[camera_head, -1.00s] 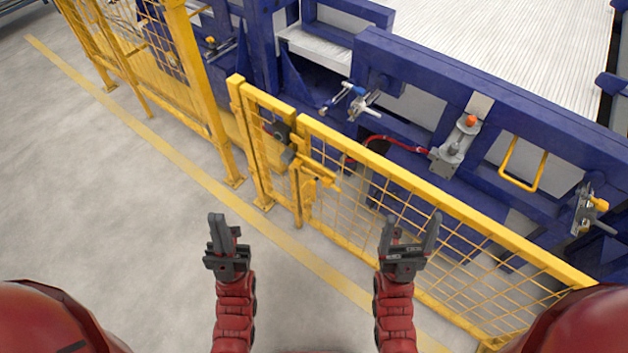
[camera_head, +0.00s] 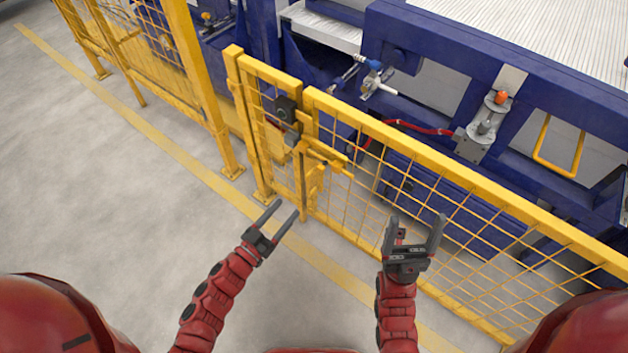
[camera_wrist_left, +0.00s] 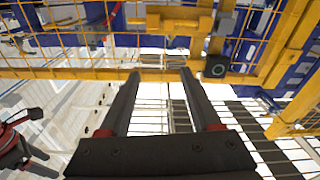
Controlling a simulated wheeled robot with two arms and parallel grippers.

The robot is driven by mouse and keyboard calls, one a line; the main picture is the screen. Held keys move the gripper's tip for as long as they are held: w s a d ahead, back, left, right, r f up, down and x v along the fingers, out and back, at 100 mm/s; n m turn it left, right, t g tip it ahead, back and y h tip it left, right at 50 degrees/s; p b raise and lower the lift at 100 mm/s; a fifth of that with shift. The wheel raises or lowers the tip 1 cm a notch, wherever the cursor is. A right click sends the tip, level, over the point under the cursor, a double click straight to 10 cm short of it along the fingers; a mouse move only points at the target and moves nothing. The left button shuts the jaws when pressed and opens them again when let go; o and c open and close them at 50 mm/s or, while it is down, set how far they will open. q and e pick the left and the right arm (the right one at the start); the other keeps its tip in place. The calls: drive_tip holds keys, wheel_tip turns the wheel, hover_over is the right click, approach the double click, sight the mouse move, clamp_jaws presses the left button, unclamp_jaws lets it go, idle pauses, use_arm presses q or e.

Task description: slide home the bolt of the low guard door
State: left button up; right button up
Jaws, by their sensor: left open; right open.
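The low yellow mesh guard door (camera_head: 400,160) runs from the middle of the head view to the lower right. Its yellow bolt (camera_head: 326,154) sits near the top left corner of the door, beside a dark latch box (camera_head: 286,112) at the post. The bolt also shows at the top of the left wrist view (camera_wrist_left: 175,20). How far the bolt reaches into its keeper cannot be told. My left gripper (camera_head: 283,212) is open and empty, in front of and below the bolt, apart from it. My right gripper (camera_head: 416,228) is open and empty in front of the door mesh.
A taller yellow fence (camera_head: 150,60) stands to the left. Behind the door is a blue machine (camera_head: 450,50) with a red hose (camera_head: 415,128) and a grey cylinder with an orange cap (camera_head: 490,115). The grey floor (camera_head: 110,200) with a yellow line is clear at left.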

use_arm(q)
wheel_tip(320, 180, down, 3)
drive_tip(key=a, duration=0.1)
approach(319, 171)
drive_tip(key=shift+n+g+y, duration=0.3)
drive_tip(key=shift+y, duration=0.1)
drive_tip(key=x, duration=0.8)
drive_tip(key=shift+w+d+r+b, duration=0.15)
drive_tip(key=shift+d+r+b, duration=0.05)
drive_tip(key=shift+r+b, duration=0.1)
clamp_jaws()
idle(0.5)
